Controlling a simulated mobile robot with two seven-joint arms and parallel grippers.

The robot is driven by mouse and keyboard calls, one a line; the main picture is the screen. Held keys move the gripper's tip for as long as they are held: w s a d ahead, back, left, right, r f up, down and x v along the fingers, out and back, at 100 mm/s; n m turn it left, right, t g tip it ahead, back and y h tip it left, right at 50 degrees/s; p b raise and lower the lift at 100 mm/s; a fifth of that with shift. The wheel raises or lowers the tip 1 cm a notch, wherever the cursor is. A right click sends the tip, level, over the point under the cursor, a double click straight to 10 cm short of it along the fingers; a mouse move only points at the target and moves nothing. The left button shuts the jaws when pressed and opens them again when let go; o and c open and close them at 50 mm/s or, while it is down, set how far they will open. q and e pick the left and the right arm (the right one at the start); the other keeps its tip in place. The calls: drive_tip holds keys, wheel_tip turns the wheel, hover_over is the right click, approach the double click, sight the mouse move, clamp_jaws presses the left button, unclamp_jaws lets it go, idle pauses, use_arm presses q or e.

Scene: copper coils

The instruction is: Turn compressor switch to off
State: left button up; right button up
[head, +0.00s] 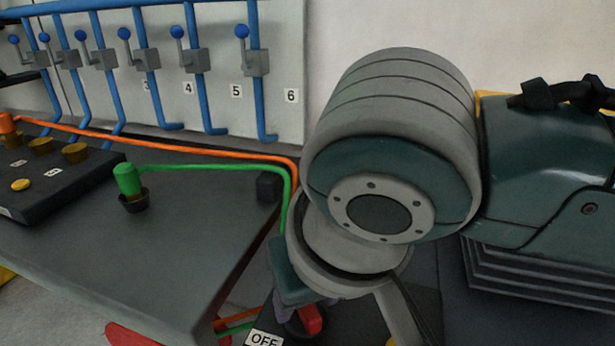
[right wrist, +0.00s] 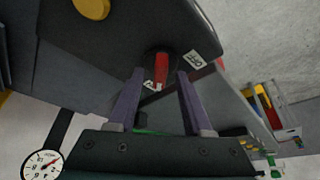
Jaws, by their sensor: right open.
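The compressor switch has a red handle (head: 310,319) on a dark round base, low in the middle of the head view. It also shows in the right wrist view (right wrist: 161,71). A white OFF label (head: 265,339) lies to its left in the head view; in the wrist view a label (right wrist: 193,60) sits right of the handle. A second small label by the near end is too small to read. My right gripper (right wrist: 160,76) is open, its two fingers on either side of the red handle. Contact cannot be told. My right arm hides part of the switch in the head view.
A dark table (head: 190,230) carries a green plug (head: 127,180) with a green hose, an orange hose (head: 190,146) and a black box with yellow knobs (head: 55,165). Blue pipes with levers (head: 242,32) line the wall panel. A gauge (right wrist: 42,165) shows in the wrist view.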

drive_tip(key=shift+w, duration=0.1)
clamp_jaws()
idle(0.3)
